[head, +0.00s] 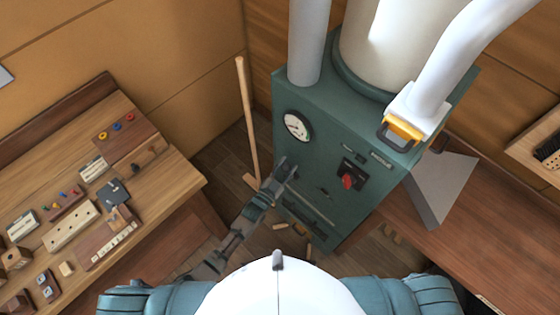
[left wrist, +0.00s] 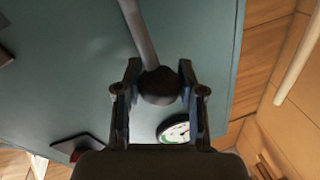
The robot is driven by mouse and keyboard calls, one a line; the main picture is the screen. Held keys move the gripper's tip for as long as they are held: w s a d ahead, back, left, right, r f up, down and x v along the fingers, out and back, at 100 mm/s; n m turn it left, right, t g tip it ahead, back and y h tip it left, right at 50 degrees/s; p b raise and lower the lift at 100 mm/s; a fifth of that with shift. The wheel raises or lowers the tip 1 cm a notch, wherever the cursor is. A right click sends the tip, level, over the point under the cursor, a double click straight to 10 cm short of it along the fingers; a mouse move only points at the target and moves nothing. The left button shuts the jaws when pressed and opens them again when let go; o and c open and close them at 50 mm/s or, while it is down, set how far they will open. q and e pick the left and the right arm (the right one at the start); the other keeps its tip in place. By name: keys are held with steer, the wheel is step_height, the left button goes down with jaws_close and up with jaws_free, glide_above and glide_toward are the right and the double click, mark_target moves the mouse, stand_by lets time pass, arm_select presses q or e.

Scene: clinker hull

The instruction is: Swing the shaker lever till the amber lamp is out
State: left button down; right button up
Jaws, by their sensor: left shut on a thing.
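The green cabinet (head: 335,125) stands at the centre of the head view, with a round white gauge (head: 297,126) and a red knob (head: 348,182) on its front. My left gripper (head: 287,168) is at the cabinet's front, below the gauge. In the left wrist view the shaker lever is a grey rod (left wrist: 138,32) ending in a dark round knob (left wrist: 159,86). My left gripper (left wrist: 159,92) is shut on this knob, one finger on each side. In the head view the gripper hides most of the lever. I cannot make out a lit amber lamp. My right gripper is out of view.
A wooden pole (head: 246,115) leans near my left arm. A workbench (head: 150,190) with several small items stands at the left. A brown bench (head: 490,220) is at the right. A white pipe (head: 440,75) with a yellow clasp (head: 403,128) meets the cabinet top.

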arm_select(q)
steer(key=s+d+m, duration=0.1)
steer(key=s+d+f+m+b, duration=0.1)
steer(key=s+d+m, duration=0.1)
steer(key=shift+m+h, duration=0.3)
steer(key=shift+h, duration=0.1)
steer(key=shift+s+d+f+m+h+b, duration=0.15)
steer(key=shift+s+d+f+m+b, duration=0.2)
steer(key=shift+m, duration=0.35)
steer(key=shift+s+d+f+m+h+b, duration=0.15)
steer(key=shift+s+d+m, duration=0.3)
steer(key=shift+m, duration=0.25)
steer(key=shift+s+f, duration=0.1)
steer(key=c, duration=0.8)
jaws_free()
steer(key=shift+o, duration=0.6)
steer(key=shift+d, duration=0.1)
steer(key=v, duration=1.1)
steer(key=shift+s+a, duration=0.25)
steer(key=shift+a, duration=0.05)
